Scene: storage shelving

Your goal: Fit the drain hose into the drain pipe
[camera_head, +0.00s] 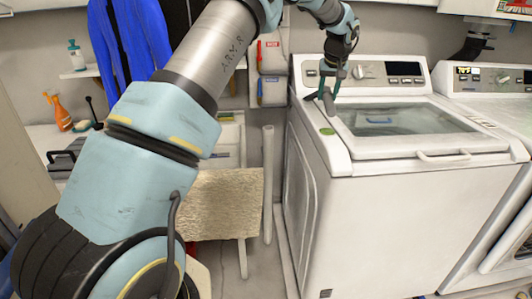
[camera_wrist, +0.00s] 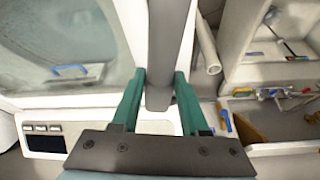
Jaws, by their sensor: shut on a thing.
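The drain hose (camera_wrist: 168,40) is a dark grey tube in the wrist view. It runs from the top edge down between my two green fingers, and its lower end shows between them. My gripper (camera_wrist: 160,76) is shut on it. In the head view my gripper (camera_head: 331,82) is over the back left of the near washer's top, with a short grey piece of the hose (camera_head: 328,101) below it. The drain pipe (camera_head: 268,185) is a white upright tube left of the washer. In the wrist view the drain pipe (camera_wrist: 207,45) is right of the hose, apart from it.
The white washer (camera_head: 350,215) has a glass lid and a raised control panel. A second machine (camera_head: 485,90) stands to its right. A tan board (camera_head: 222,204) is left of the pipe. In the wrist view, a tray (camera_wrist: 275,120) with small tools lies at right.

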